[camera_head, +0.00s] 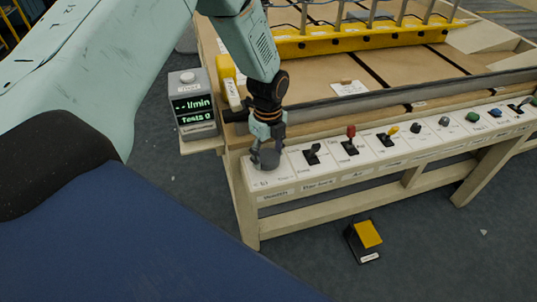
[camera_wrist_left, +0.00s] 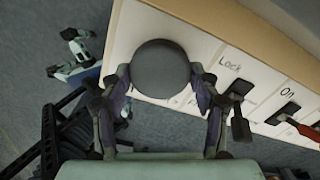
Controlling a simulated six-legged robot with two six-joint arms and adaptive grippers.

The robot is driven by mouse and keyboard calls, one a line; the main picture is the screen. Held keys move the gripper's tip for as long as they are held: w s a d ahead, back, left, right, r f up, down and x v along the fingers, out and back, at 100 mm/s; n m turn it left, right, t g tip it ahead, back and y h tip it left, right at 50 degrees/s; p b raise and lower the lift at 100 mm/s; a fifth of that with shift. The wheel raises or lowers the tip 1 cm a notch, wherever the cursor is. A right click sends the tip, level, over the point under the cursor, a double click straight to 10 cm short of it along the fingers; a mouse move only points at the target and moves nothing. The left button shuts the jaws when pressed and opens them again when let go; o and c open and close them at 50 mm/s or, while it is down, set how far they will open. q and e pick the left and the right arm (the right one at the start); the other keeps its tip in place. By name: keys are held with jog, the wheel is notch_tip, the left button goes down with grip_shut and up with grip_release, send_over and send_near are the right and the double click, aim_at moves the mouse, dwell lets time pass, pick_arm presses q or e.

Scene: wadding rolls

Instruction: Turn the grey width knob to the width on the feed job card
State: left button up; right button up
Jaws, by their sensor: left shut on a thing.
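The grey width knob (camera_head: 269,160) is a round dark grey dial at the left end of the white control panel. My left gripper (camera_head: 267,150) comes down on it from above and is shut on it. In the left wrist view the knob (camera_wrist_left: 160,68) sits between the two fingers of my left gripper (camera_wrist_left: 160,100), one on each side. The dial's scale marks are mostly hidden by the knob and fingers. A small white card (camera_head: 348,88) lies on the brown table surface; its writing is too small to read. My right gripper does not show in the head view.
A display box (camera_head: 193,108) reads "l/min" and "Tests 0". A yellow and black pedal (camera_head: 365,238) lies on the floor.

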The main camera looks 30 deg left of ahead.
aim_at(268, 156)
pick_arm(q)
jog(key=m, duration=0.4)
jog(key=shift+m+b, duration=0.3)
jog(key=shift+b, duration=0.05)
jog(key=shift+w+a+m, duration=0.1)
jog(key=shift+m, duration=1.8)
jog(key=shift+r+b, duration=0.1)
jog(key=shift+b, duration=0.2)
jog(key=o, duration=1.2)
notch_tip(268, 156, up, 12)
jog(key=shift+f, duration=0.1)
